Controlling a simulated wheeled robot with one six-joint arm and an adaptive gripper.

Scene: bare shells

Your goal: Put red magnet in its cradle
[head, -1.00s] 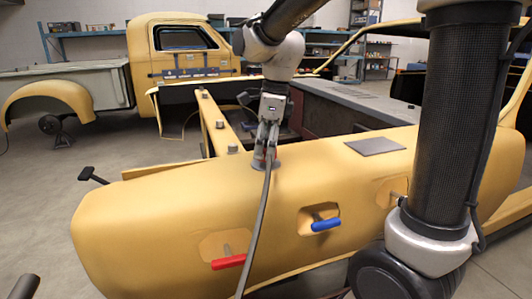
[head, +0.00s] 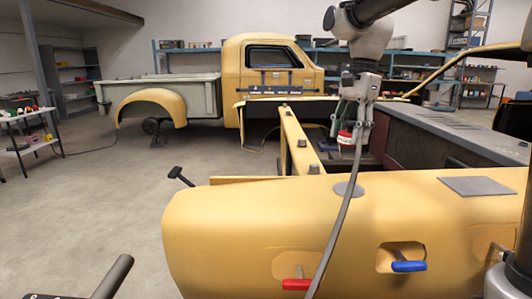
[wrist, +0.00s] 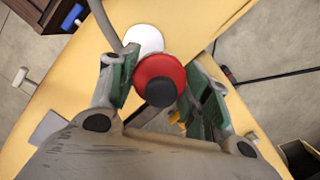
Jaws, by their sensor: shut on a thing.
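The red magnet (head: 346,137) shows as a small red and white piece in the head view, held above the yellow shell (head: 240,225). In the wrist view the magnet (wrist: 178,68) is a red disc with a dark round centre. My gripper (head: 352,128) is shut on it, with green-lined fingers on both sides in the wrist view (wrist: 163,92). The magnet is clear of the round grey patch (head: 348,189) on the shell. A pale disc (wrist: 145,38) shows just beyond it in the wrist view. I cannot make out its cradle.
A square grey plate (head: 475,186) lies on top. A table (head: 30,145) with small coloured things stands far left. The floor between is open.

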